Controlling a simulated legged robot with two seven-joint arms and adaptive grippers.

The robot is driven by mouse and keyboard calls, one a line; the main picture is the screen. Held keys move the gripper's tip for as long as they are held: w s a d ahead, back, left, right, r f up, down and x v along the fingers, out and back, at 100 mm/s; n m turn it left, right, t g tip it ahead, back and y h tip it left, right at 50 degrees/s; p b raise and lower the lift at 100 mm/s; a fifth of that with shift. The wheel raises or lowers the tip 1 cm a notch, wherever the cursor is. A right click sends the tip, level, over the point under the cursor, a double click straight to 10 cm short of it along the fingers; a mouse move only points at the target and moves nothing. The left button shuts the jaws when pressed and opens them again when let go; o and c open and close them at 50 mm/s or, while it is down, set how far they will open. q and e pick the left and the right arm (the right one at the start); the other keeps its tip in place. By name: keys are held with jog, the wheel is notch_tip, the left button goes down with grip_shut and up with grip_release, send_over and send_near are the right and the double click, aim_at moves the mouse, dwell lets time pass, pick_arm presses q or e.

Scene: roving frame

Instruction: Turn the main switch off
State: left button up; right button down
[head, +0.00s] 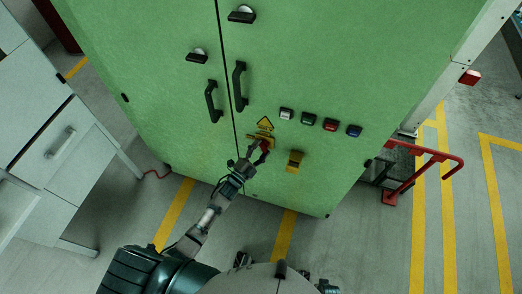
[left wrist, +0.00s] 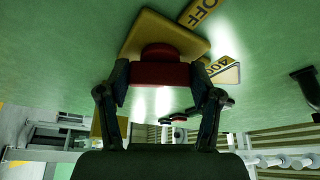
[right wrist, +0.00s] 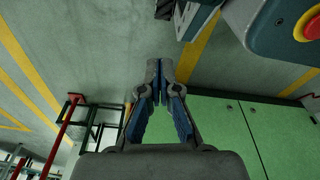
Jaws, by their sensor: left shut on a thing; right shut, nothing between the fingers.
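The main switch has a red handle (left wrist: 160,74) on a yellow plate (left wrist: 180,32), mounted on a green cabinet (head: 320,60). A yellow label reading OFF (left wrist: 198,12) is beside the plate. My left gripper (left wrist: 160,78) is shut on the red handle, one finger on each side. In the head view my left gripper (head: 259,152) reaches up to the cabinet's lower middle and covers part of the switch; a bit of the red handle (head: 265,145) shows. My right gripper (right wrist: 160,80) is shut and empty, away from the switch.
A yellow warning triangle (head: 265,124) is above the switch. A row of several buttons (head: 308,118) and a yellow fitting (head: 294,161) are to its right. Black door handles (head: 212,101) stick out above. A red rail (head: 425,165) stands right; a white drawer unit (head: 60,140) stands left.

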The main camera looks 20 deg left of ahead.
pick_arm(q)
jog(key=shift+s+d+f+n+t+y+b, duration=0.15)
jog(key=shift+n+t+y+b, duration=0.7)
jog(key=shift+n, duration=1.9)
jog(key=shift+w+f+n+t+y+b, duration=0.1)
jog(key=shift+f+n+t+y, duration=0.2)
jog(key=shift+n+y, duration=1.75)
jog(key=shift+s+d+f+n+t+y+b, duration=0.1)
jog(key=shift+n+t+y+b, duration=0.5)
jog(key=shift+n, duration=2.8)
pick_arm(e)
jog(key=w+r, duration=0.4)
jog(key=r, duration=0.3)
jog(key=shift+a+r, duration=0.15)
jog(key=shift+a, duration=0.2)
pick_arm(q)
jog(key=o, duration=1)
jog(key=shift+o, duration=0.7)
jog(key=shift+r, duration=0.2)
pick_arm(e)
jog(key=shift+w, duration=0.1)
jog(key=shift+d, duration=0.15)
